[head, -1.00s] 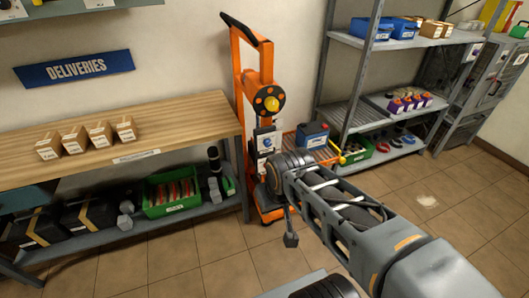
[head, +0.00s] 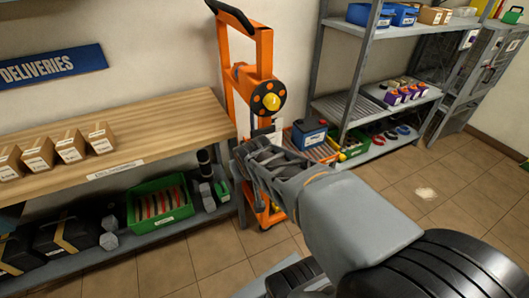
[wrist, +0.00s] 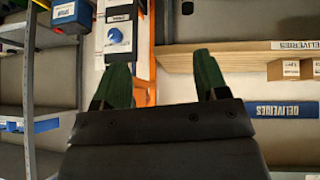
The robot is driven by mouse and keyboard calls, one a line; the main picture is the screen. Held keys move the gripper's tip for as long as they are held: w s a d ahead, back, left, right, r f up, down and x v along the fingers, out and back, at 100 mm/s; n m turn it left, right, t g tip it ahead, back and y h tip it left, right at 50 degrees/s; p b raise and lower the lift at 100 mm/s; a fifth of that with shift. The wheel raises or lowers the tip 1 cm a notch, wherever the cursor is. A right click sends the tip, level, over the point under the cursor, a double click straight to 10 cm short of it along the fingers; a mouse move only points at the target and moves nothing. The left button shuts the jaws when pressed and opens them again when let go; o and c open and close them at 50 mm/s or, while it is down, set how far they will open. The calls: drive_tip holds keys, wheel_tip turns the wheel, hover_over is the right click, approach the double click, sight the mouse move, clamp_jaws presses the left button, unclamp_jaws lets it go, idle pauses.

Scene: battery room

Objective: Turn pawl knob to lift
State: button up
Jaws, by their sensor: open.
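In the wrist view, a blue knob (wrist: 118,37) sits on a pale plate (wrist: 119,17) on the mast of the orange lift, left of the picture's middle. In the head view the orange lift (head: 262,55) stands against the wall, with a round dark hub with a yellow centre (head: 270,99). My arm hides the knob there. My gripper (wrist: 161,66) shows two green fingers, apart and with nothing between them. The knob lies beyond the left finger's tip, not between the fingers. In the head view my gripper (head: 252,152) is in front of the lift's mast.
A wooden bench (head: 130,125) with small boxes stands left of the lift. A metal shelf rack (head: 385,110) stands to the right. A blue battery (head: 309,135) sits low beside the mast.

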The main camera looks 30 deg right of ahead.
drive_tip(key=w+d+f+t+b, duration=0.2)
drive_tip(key=d+f+t+b, duration=0.3)
drive_tip(key=d+f+b, duration=0.3)
drive_tip(key=w+d+f+t+b, duration=0.3)
drive_tip(key=d+f+t+b, duration=0.4)
drive_tip(key=d, duration=0.3)
drive_tip(key=w+d+g+b, duration=0.1)
drive_tip(key=w+d, duration=0.1)
drive_tip(key=w, duration=1.1)
drive_tip(key=shift+f, duration=0.4)
drive_tip(key=shift+c, duration=0.2)
drive_tip(key=c, duration=0.9)
